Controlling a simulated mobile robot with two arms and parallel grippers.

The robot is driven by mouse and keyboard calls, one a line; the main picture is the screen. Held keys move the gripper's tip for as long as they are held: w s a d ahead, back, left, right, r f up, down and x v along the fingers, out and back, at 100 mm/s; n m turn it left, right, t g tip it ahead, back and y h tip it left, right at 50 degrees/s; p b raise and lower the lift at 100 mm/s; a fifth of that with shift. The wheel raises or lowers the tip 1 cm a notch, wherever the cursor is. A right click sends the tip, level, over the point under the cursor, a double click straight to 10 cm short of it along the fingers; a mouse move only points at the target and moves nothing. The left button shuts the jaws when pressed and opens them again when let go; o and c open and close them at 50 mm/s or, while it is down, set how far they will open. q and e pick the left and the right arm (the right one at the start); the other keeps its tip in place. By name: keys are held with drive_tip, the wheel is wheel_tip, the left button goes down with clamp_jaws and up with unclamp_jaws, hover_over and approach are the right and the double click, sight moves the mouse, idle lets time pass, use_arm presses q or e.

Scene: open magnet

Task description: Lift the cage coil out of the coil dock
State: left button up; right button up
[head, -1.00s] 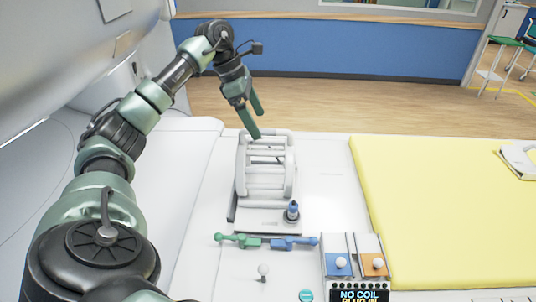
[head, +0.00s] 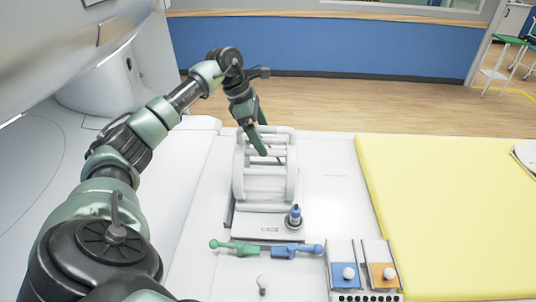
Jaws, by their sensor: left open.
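The white cage coil (head: 265,188), a barrel of rings and bars, sits in the white coil dock (head: 268,226) on the table. A blue-tipped plug (head: 294,215) stands at the dock's front right corner. My left gripper (head: 261,138) is open, with its green fingers pointing down at the top of the coil. One finger overlaps the upper bars in the picture; I cannot tell whether it touches them. My right gripper is not in view.
A green lever (head: 234,247) and a blue lever (head: 297,250) lie in front of the dock. A panel with blue (head: 345,274) and orange (head: 380,273) sliders is at front right. A yellow mat (head: 450,220) covers the right side.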

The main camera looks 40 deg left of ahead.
use_arm(q)
drive_tip(key=x, duration=0.2)
drive_tip(key=p+x, duration=0.1)
drive_tip(key=shift+w+a+f, duration=0.2)
drive_tip(key=shift+a+f, duration=0.05)
drive_tip(key=shift+s+d+r, duration=0.1)
drive_tip(key=c, duration=0.6)
clamp_jaws()
drive_tip(key=shift+w+r, duration=0.15)
drive_tip(key=shift+w, duration=0.05)
